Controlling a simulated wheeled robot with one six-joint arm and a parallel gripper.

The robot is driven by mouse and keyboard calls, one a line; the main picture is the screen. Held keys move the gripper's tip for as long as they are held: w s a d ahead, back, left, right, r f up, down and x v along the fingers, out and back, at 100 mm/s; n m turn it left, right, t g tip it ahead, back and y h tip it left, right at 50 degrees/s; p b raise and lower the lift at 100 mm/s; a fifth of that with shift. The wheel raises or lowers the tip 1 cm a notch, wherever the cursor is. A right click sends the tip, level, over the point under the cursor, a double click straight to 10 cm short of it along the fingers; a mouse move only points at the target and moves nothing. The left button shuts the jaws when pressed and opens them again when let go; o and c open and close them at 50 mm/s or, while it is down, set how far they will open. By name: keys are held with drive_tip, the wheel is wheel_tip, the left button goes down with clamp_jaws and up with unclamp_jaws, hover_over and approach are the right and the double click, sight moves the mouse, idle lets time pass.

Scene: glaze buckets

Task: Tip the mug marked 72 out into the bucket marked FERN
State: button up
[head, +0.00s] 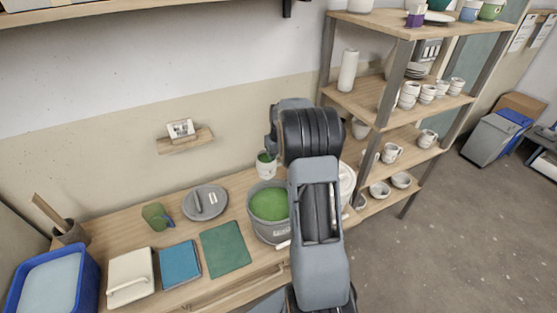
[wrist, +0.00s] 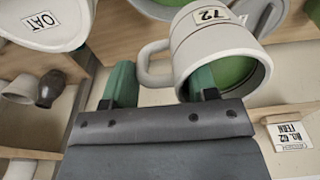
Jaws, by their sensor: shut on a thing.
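The light grey mug marked 72 (wrist: 212,45) is held by my gripper (wrist: 162,82), with the handle between the two green fingers. Its label appears upside down in the wrist view, and green shows inside its mouth. In the head view the mug (head: 266,170) is about upright, just behind the bucket with green glaze (head: 268,227). That bucket's label is too small to read there. My arm hides the fingers in the head view.
A bucket marked OAT (wrist: 42,22) is close at the wrist view's top left. A shelf rack (head: 400,55) with mugs stands at right.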

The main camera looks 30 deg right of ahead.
drive_tip(key=shift+t+b, duration=1)
drive_tip(key=shift+b, duration=1.35)
drive_tip(key=b, duration=0.3)
drive_tip(key=shift+w+f+t, duration=0.1)
drive_tip(key=shift+f+t, duration=0.25)
drive_tip(key=shift+t, duration=0.05)
drive_tip(key=shift+r+p, duration=0.25)
drive_tip(key=shift+p, duration=0.05)
drive_tip(key=shift+f+b, duration=0.4)
drive_tip(key=shift+b, duration=0.3)
drive_tip(key=shift+t+h+b, duration=0.3)
drive_tip(key=shift+t+b, duration=0.1)
drive_tip(key=shift+b, duration=0.45)
drive_tip(key=b, duration=0.3)
drive_tip(key=shift+t, duration=0.4)
drive_tip(key=b, duration=0.3)
drive_tip(key=shift+f+t, duration=0.2)
drive_tip(key=shift+t, duration=0.2)
drive_tip(key=b, duration=0.3)
drive_tip(key=shift+t, duration=0.4)
